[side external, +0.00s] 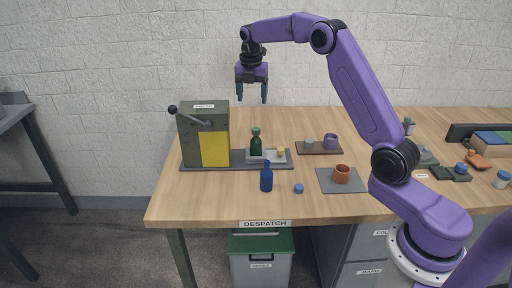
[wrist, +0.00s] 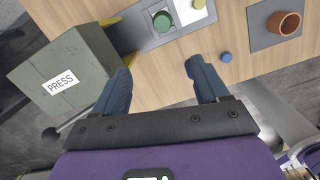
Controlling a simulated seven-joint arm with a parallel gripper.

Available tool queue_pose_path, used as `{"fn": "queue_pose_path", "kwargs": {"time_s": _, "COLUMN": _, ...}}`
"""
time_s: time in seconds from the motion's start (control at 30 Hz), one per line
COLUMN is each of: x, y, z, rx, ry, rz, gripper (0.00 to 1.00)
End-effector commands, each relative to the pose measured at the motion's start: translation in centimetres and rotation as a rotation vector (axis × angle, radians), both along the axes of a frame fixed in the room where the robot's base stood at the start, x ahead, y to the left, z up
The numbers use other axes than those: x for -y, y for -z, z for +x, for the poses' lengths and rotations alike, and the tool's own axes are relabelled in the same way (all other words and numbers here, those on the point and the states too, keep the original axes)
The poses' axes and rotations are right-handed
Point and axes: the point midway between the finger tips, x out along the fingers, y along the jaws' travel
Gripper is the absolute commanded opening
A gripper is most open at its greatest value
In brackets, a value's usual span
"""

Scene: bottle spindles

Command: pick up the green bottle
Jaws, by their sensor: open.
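The green bottle (side external: 256,144) stands upright on a grey plate beside the press in the side external view. In the wrist view the green bottle (wrist: 162,21) shows from above, beyond my fingertips. My gripper (side external: 252,97) is open and empty, high above the table's back edge and clear of the bottle. In the wrist view its two fingers (wrist: 156,66) are spread apart, with bare table between and ahead of them.
The green press (side external: 190,135) with a lever stands left of the bottle. A blue bottle (side external: 266,178) and a blue cap (side external: 299,188) are in front. A terracotta cup (side external: 342,174) and a purple cup (side external: 330,141) stand to the right. The table's front left is clear.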

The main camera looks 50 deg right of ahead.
Motion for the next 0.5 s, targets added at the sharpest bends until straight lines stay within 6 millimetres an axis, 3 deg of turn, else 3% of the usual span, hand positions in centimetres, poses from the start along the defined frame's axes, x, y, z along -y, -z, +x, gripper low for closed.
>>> {"fn": "queue_pose_path", "kwargs": {"time_s": 0.1, "x": 1.7, "y": 0.3, "z": 0.4, "rx": -0.006, "ry": -0.03, "rz": -0.007, "gripper": 0.74}}
{"fn": "queue_pose_path", "kwargs": {"time_s": 0.27, "x": 2.4, "y": 1.4, "z": 0.6, "rx": -0.01, "ry": -0.043, "rz": -0.01, "gripper": 0.74}}
{"fn": "queue_pose_path", "kwargs": {"time_s": 0.5, "x": 2.8, "y": 5.6, "z": 0.7, "rx": -0.012, "ry": -0.042, "rz": -0.009, "gripper": 0.74}}
